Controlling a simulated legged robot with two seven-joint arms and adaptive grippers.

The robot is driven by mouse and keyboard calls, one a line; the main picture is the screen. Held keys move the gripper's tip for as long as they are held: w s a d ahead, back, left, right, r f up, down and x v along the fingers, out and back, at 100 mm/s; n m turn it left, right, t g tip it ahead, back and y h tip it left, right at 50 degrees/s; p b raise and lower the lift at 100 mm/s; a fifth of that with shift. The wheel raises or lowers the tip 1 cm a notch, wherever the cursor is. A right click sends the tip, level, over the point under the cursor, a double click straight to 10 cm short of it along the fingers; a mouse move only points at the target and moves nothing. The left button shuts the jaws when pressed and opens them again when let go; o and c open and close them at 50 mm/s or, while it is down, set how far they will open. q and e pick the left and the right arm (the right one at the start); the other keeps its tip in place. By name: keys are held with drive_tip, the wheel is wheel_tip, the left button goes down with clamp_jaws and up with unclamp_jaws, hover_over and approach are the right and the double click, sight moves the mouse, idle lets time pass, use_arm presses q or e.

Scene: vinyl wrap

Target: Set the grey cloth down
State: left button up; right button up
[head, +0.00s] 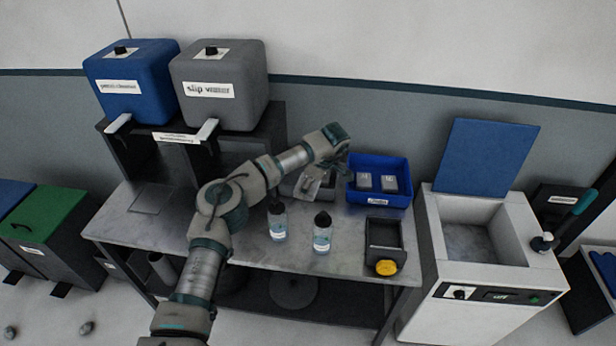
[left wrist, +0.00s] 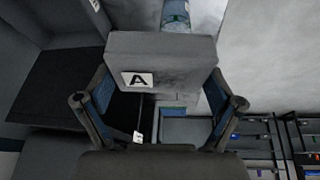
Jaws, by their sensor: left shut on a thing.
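The grey cloth (left wrist: 180,58) is a folded, block-like grey piece with a white label marked A. In the left wrist view it sits between the two fingers of my left gripper (left wrist: 160,102), which is shut on it. In the head view my left gripper (head: 334,160) is over the back of the metal table (head: 255,253), just left of the blue bin (head: 402,199). The held cloth (head: 310,187) shows partly below the gripper there; I cannot tell if it touches anything. My right gripper is not in view.
The blue bin holds two grey labelled pieces (head: 390,183). Two clear bottles (head: 277,223) (head: 322,236) stand in front of the gripper. A dark tray (head: 385,236) with a yellow thing (head: 386,267) is at the table's right. An open white unit (head: 480,300) stands further right.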

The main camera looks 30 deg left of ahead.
use_arm(q)
drive_tip(key=s+d+f+m+t+h, duration=0.2)
drive_tip(key=s+d+f+m, duration=0.2)
drive_tip(key=s+d+m, duration=0.2)
drive_tip(key=s+d+f+m+t+h, duration=0.2)
drive_tip(key=s+d+m, duration=0.4)
drive_tip(key=s+m, duration=0.5)
wheel_tip(320, 180, down, 2)
drive_tip(key=m+t, duration=0.1)
drive_tip(key=m, duration=0.1)
drive_tip(key=shift+f+m, duration=0.25)
drive_tip(key=shift+m, duration=0.05)
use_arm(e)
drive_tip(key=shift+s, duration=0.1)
